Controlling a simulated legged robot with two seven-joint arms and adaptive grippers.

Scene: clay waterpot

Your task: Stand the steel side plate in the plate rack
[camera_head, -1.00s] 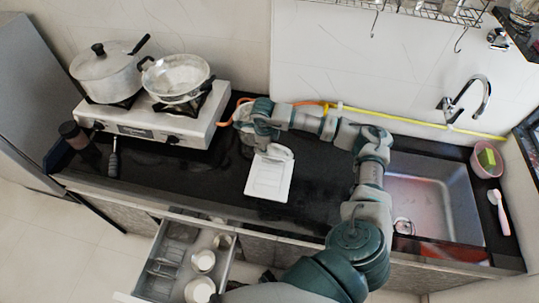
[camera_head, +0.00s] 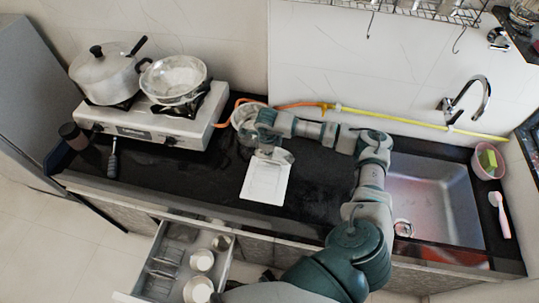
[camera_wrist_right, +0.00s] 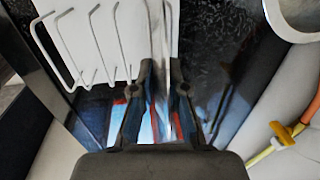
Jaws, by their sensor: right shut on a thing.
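The white plate rack (camera_head: 264,184) lies on the dark counter between stove and sink. Its wire prongs (camera_wrist_right: 95,42) show at upper left in the right wrist view. My right gripper (camera_head: 268,148) is at the rack's back end, shut on the steel side plate (camera_head: 279,156). In the right wrist view the plate (camera_wrist_right: 166,45) shows nearly edge-on between the fingers (camera_wrist_right: 160,92), standing upright beside the prongs. I cannot tell whether it touches the rack; its lower part is hidden. My left gripper is not in view.
The stove (camera_head: 150,122) with pot and pan is at left, the sink (camera_head: 435,205) at right. An open drawer (camera_head: 190,262) juts out in front. Counter right of the rack is clear.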

